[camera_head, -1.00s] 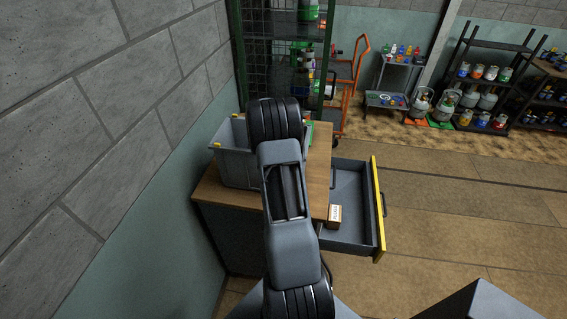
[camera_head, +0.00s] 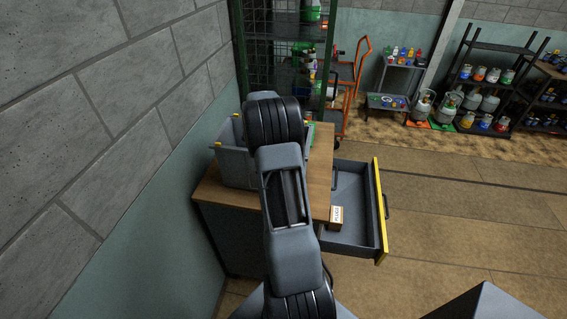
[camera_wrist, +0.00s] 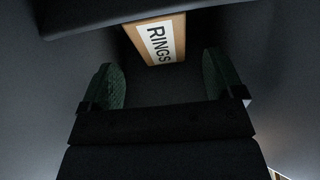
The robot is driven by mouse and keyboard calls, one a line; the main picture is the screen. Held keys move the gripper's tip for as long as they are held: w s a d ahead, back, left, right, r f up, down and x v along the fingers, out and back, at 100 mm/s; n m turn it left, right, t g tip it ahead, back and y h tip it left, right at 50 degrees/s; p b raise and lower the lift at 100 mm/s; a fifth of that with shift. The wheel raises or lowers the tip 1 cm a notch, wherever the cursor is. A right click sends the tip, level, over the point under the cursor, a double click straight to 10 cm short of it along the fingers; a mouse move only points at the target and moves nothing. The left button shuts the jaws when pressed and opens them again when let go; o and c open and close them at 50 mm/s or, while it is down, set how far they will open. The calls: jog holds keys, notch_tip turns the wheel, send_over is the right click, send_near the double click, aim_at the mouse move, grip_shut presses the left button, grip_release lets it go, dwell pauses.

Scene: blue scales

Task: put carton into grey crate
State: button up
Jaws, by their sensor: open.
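The carton (camera_head: 336,217) is a small brown box with a white label. It lies in the open drawer (camera_head: 350,237), near the cabinet side. In the wrist view the carton (camera_wrist: 158,42) shows the word RINGS and lies beyond my gripper (camera_wrist: 164,82), whose two green-padded fingers are apart with nothing between them. The carton's far part is cut off by a dark edge. In the head view my gripper is hidden behind my arm. The grey crate (camera_head: 236,168) stands on the wooden cabinet top, partly hidden by my arm.
The cabinet top (camera_head: 318,178) has some bare wood right of my arm. The drawer's yellow front (camera_head: 379,215) stands out to the right. A wall (camera_head: 100,110) is close on the left. A green mesh cage (camera_head: 285,60) stands behind. Open floor lies to the right.

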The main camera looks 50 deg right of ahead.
jog(key=v, duration=0.7)
jog(key=shift+b, duration=0.45)
jog(key=shift+s, duration=0.15)
